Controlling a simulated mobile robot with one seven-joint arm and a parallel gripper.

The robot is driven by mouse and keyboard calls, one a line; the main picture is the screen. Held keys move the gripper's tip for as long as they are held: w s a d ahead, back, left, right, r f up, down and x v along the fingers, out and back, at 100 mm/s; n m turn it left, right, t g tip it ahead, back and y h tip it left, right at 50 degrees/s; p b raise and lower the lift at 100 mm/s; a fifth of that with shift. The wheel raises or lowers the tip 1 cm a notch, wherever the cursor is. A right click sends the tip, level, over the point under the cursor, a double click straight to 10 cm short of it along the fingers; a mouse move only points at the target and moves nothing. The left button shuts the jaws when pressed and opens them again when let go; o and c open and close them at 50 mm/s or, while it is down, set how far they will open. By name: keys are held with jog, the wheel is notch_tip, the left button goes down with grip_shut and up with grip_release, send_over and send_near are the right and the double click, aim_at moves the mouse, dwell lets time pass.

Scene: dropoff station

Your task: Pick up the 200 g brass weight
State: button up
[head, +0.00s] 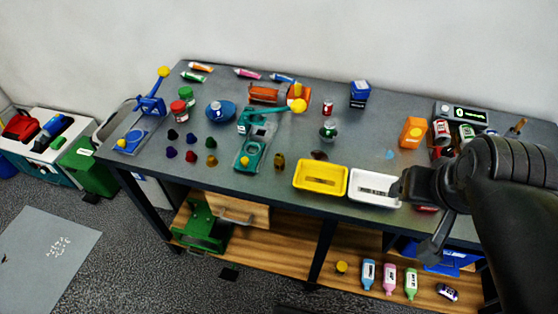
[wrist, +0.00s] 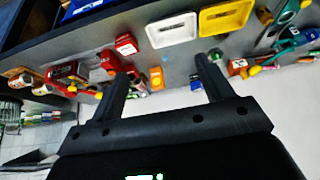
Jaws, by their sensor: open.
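A small brass-coloured piece (head: 279,161) stands on the grey workbench (head: 225,170), just left of the yellow tray. It looks like the brass weight, but no marking is readable. I cannot pick it out surely in the wrist view. My gripper (wrist: 162,72) is open, with nothing between its two dark fingers. In the head view my arm comes in from the right, and its end is near the right side of the white tray, well right of the brass piece. The arm hides part of the bench's right end.
The yellow tray (head: 320,192) and white tray (head: 373,201) sit at the front edge. A teal device (head: 250,155) stands left of the brass piece. Several small dark and coloured pieces lie farther left. An orange container (head: 412,132) and cans stand at the right.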

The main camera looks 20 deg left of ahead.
jog(key=c, duration=0.4)
jog(key=m+g, duration=0.5)
jog(key=g, duration=0.1)
send_over(279, 155)
jog(key=d, duration=0.1)
notch_tip(279, 155, down, 12)
jog(key=shift+s+r, duration=0.1)
jog(key=shift+f, duration=0.3)
notch_tip(279, 155, down, 5)
jog(key=shift+a+f, duration=0.25)
jog(key=shift+f, duration=1.15)
jog(key=shift+a+f, duration=0.15)
jog(key=shift+f, duration=1.15)
